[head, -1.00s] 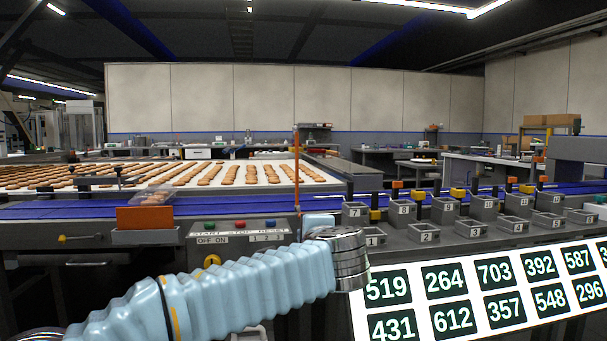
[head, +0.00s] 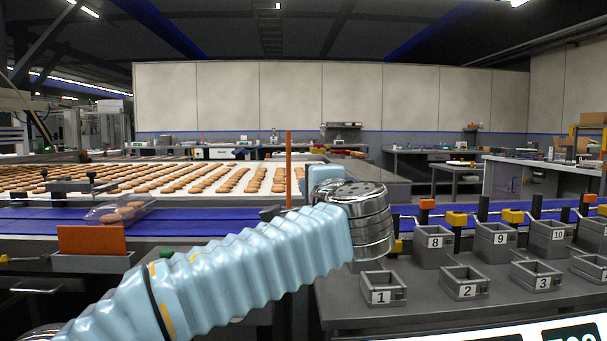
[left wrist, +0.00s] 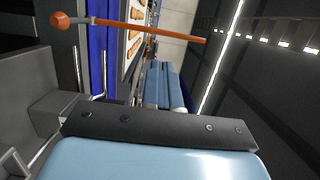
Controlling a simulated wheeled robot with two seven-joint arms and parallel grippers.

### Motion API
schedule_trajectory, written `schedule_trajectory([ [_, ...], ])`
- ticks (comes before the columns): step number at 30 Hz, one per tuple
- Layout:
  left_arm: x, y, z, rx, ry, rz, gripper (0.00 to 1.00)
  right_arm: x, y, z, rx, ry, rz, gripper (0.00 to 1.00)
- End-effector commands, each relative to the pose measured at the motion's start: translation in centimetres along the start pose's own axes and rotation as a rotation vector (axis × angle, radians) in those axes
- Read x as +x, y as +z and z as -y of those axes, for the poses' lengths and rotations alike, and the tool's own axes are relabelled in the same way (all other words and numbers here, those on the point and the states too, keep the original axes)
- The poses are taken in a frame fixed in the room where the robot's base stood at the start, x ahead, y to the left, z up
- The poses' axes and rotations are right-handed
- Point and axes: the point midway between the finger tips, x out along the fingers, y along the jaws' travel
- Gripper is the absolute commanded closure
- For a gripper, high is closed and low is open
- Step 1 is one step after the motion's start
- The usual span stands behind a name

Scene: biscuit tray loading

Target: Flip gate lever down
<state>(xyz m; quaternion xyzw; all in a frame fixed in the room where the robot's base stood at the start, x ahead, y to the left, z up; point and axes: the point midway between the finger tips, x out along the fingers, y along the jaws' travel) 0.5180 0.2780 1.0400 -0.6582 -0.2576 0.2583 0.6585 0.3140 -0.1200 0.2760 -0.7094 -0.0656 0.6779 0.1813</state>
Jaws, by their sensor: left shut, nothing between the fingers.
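The gate lever appears as a thin orange rod (head: 289,165) standing upright by the blue conveyor in the head view. In the left wrist view, which is turned sideways, the orange rod (left wrist: 150,29) runs from a round orange end at upper left. My left arm crosses the head view from the left; its metal wrist covers most of my left gripper, and a pale blue part shows just right of the rod. In the left wrist view my left gripper (left wrist: 160,130) is a dark bar, shut and empty, with a visible gap to the rod. My right gripper is out of view.
A blue conveyor (head: 230,222) runs across, with a clear tray of biscuits (head: 120,212) on it at left. An orange plate (head: 90,241) stands in front. Numbered grey bins (head: 383,288) stand at right. Rows of biscuits lie on a wide belt behind.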

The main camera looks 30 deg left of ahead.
Motion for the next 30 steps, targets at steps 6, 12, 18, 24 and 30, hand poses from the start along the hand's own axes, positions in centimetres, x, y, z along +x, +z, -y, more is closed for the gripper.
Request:
schedule_trajectory([
  [6,0.0,0.0,0.0,0.000,0.000,0.000,1.00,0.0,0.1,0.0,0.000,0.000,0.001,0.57],
  [12,0.6,0.0,0.0,0.001,0.001,0.002,1.00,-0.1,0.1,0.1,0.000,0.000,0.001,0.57],
  [18,3.8,0.0,0.1,0.002,0.002,0.004,1.00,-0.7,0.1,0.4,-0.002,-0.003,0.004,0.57],
  [24,8.2,0.0,0.1,0.003,0.002,0.004,1.00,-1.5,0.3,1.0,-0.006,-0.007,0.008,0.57],
  [30,11.8,0.0,0.2,0.001,0.001,0.003,1.00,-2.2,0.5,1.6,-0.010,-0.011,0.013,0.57],
])
